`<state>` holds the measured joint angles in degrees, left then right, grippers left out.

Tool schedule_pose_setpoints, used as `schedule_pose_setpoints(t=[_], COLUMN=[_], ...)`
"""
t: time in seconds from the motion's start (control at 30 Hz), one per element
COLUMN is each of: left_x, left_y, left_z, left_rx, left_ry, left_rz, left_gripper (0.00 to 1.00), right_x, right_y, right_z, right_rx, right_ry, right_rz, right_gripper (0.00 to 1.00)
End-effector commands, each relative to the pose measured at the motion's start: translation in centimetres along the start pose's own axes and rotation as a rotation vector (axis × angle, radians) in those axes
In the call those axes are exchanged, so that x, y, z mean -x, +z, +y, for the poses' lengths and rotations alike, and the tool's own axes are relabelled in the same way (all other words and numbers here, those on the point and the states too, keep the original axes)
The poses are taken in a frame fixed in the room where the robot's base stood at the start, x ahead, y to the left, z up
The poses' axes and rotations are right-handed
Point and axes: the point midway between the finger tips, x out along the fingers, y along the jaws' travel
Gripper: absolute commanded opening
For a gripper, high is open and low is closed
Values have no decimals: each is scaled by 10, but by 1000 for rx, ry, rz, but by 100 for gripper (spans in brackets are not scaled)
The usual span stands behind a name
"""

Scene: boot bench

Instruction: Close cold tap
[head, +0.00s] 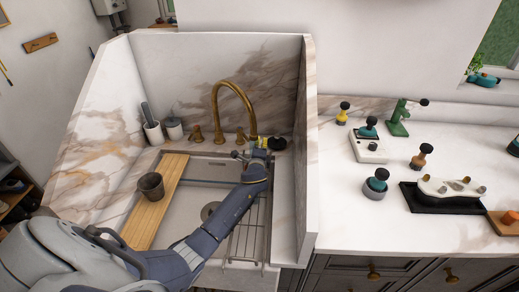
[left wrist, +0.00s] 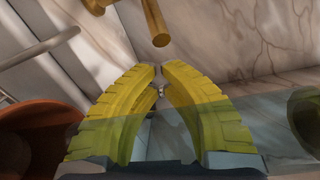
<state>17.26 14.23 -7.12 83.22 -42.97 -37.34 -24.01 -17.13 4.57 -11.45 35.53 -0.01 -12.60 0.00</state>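A brass tap with a tall arched spout (head: 232,90) stands at the back of the sink (head: 183,213). A brass handle (head: 197,134) is left of the spout and another (head: 241,136) is near its foot; no marking tells which is cold. My right gripper is not in view.
A wooden board (head: 158,215) with a dark cup (head: 151,186) spans the sink's left side. A wire rack (head: 245,238) lies at its right. A dark round object (head: 277,143) is beside my gripper. High marble walls (head: 307,150) bound the sink.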

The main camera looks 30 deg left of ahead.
Motion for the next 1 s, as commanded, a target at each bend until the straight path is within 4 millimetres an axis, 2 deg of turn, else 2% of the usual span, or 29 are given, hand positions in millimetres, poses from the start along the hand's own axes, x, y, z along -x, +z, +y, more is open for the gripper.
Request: schedule_pose_setpoints(t=[0.1,0.5,1.0], left_x=[-11,2,4], left_y=[3,34,38], left_z=[0,1,0], left_rx=[-1,0,0], left_ry=[0,0,0], left_rz=[-1,0,1], left_gripper=[0,0,0], right_x=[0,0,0], right_y=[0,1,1], right_z=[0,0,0], right_rx=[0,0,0], right_ry=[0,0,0], right_rz=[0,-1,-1], right_gripper=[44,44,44])
